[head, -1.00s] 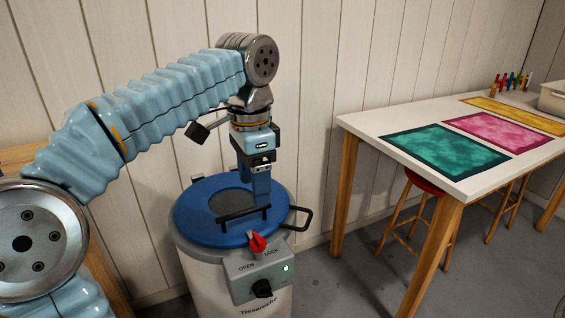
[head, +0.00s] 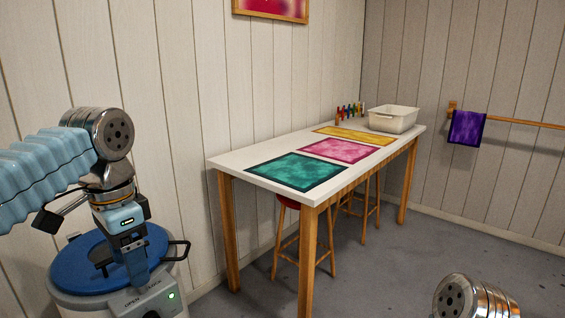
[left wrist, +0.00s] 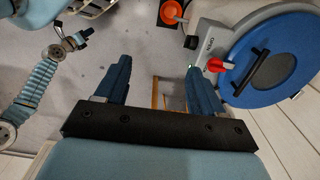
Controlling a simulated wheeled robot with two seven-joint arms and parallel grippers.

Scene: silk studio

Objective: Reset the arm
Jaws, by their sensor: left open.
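My left gripper (head: 138,280) points down in front of the steamer's blue lid (head: 72,268) in the head view. In the left wrist view its two fingers (left wrist: 160,85) are spread with nothing between them. The lid (left wrist: 296,45), its black bar handle and a red knob (left wrist: 215,66) lie to the right of the fingers. The lid sits on the drum; a green light (head: 171,295) shows on its control box. My right arm's metal joint (head: 470,300) shows at the bottom right of the head view. My right gripper (left wrist: 78,40) appears small in the left wrist view, its jaws unclear.
A white table (head: 232,165) with teal, pink and yellow cloths stands right of the steamer. It carries small coloured bottles (head: 350,112) and a pale bin (head: 395,118). Stools stand beneath it. A purple cloth (head: 466,127) hangs on a rail. Floor is clear at the right.

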